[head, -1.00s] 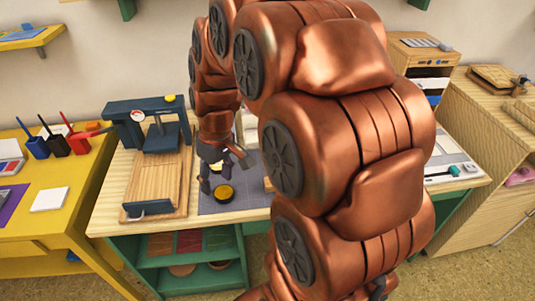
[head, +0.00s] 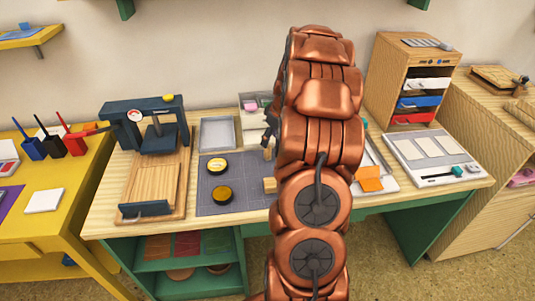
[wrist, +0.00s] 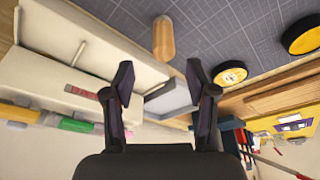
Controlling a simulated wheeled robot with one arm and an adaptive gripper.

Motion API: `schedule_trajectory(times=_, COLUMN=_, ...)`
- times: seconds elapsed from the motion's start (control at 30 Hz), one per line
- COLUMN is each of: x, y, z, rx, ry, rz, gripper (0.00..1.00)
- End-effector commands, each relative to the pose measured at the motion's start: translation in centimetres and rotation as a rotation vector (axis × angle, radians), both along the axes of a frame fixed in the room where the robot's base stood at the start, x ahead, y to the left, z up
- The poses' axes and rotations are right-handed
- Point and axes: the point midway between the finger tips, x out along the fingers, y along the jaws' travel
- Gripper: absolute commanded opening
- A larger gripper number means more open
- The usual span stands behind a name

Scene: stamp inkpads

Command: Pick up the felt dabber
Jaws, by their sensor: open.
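A light wooden peg with a rounded end (wrist: 163,38), perhaps the felt dabber, stands out over the grey mat in the wrist view. No felt can be made out on it. In the head view a small wooden piece (head: 270,185) shows at the mat's right edge, partly hidden by my arm; I cannot tell whether it is the same thing. My gripper (wrist: 160,75) is open and empty, with the peg beyond its fingertips and apart from them. In the head view my gripper (head: 269,130) is mostly hidden behind my arm, above the bench.
A press (head: 150,120) stands left, a grey tray (head: 217,132) behind. Right are an orange item (head: 369,178) and a drawer cabinet (head: 395,75).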

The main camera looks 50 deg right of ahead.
Motion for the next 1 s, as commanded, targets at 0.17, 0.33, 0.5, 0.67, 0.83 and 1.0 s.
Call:
schedule_trajectory(times=0.17, x=0.4, y=0.1, z=-1.5, rx=0.002, ry=0.002, rz=0.001, gripper=0.57)
schedule_trajectory(times=0.33, x=0.6, y=0.2, z=-2.5, rx=0.0, ry=0.001, rz=0.0, gripper=0.57)
schedule_trajectory(times=0.5, x=0.7, y=0.6, z=-4.3, rx=0.005, ry=0.006, rz=0.0, gripper=0.57)
schedule_trajectory(times=0.67, x=1.2, y=0.7, z=-6.2, rx=0.004, ry=0.004, rz=0.0, gripper=0.57)
schedule_trajectory(times=0.83, x=1.6, y=0.8, z=-7.2, rx=0.002, ry=0.001, rz=0.0, gripper=0.57)
schedule_trajectory(times=1.0, x=1.6, y=0.7, z=-7.2, rx=0.0, ry=0.0, rz=0.0, gripper=0.57)
